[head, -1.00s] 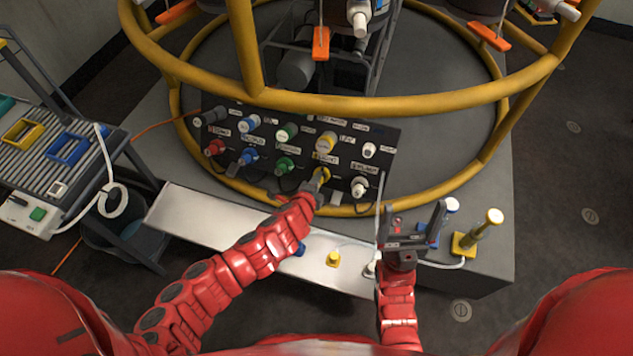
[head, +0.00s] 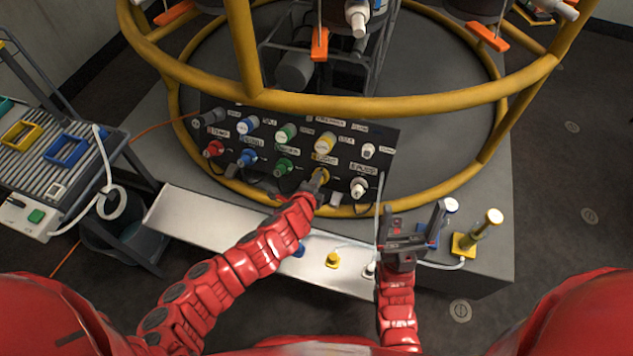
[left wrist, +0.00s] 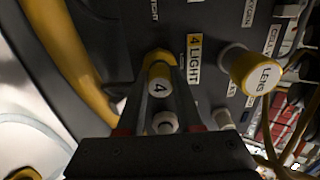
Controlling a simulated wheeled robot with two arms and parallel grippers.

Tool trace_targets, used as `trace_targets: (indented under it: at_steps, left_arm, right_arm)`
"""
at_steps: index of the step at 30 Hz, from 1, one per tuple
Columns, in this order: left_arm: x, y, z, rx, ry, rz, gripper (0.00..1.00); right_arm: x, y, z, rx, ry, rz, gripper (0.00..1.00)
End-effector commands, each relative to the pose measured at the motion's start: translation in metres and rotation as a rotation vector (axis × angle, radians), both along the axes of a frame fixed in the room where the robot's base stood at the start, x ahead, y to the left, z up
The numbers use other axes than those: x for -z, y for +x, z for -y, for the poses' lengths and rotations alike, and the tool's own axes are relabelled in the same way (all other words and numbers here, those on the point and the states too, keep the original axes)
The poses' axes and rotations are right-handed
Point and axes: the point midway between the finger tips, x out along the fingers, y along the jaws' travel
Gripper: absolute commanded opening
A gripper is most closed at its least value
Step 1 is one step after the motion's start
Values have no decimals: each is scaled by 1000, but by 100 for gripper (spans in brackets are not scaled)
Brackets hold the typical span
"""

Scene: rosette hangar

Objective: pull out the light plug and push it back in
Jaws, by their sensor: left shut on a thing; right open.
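The light plug (left wrist: 160,82) is yellow with a white end marked 4. In the left wrist view it sits between the fingers of my left gripper (left wrist: 164,100), which is shut on it. It lines up with the panel beside the "4 LIGHT" label (left wrist: 194,58); I cannot tell how deep it sits in its socket. In the head view my left gripper (head: 317,183) is at the lower row of the black panel (head: 335,195) and mostly hides the plug. My right gripper (head: 411,222) is open and empty above the white ledge's right end.
Another yellow connector (left wrist: 252,74) is close right of the held plug in the left wrist view. Several coloured connectors fill the panel. A yellow ring rail (head: 330,105) runs above it. A white ledge (head: 215,218) lies in front, and a cart (head: 60,165) stands left.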

Motion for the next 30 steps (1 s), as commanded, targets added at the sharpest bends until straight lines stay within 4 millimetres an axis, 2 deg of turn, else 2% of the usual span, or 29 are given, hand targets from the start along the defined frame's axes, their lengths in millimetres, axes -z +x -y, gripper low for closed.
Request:
trace_targets:
  at_steps: [10, 11, 16, 25, 30]
  left_arm:
    - [1, 1, 0, 0, 0, 0, 0]
    - [1, 1, 0, 0, 0, 0, 40]
    - [1, 1, 0, 0, 0, 0, 70]
    - [0, 0, 0, 0, 0, 0, 70]
    - [-5, -8, -5, -3, 3, -1, 70]
  right_arm:
    - [0, 0, 0, 0, 0, 0, 91]
    - [0, 0, 0, 0, 0, 0, 91]
    - [0, 0, 0, 0, 0, 0, 91]
    - [0, 0, 0, 0, 0, 0, 91]
    - [-3, 0, 0, 0, 0, 0, 91]
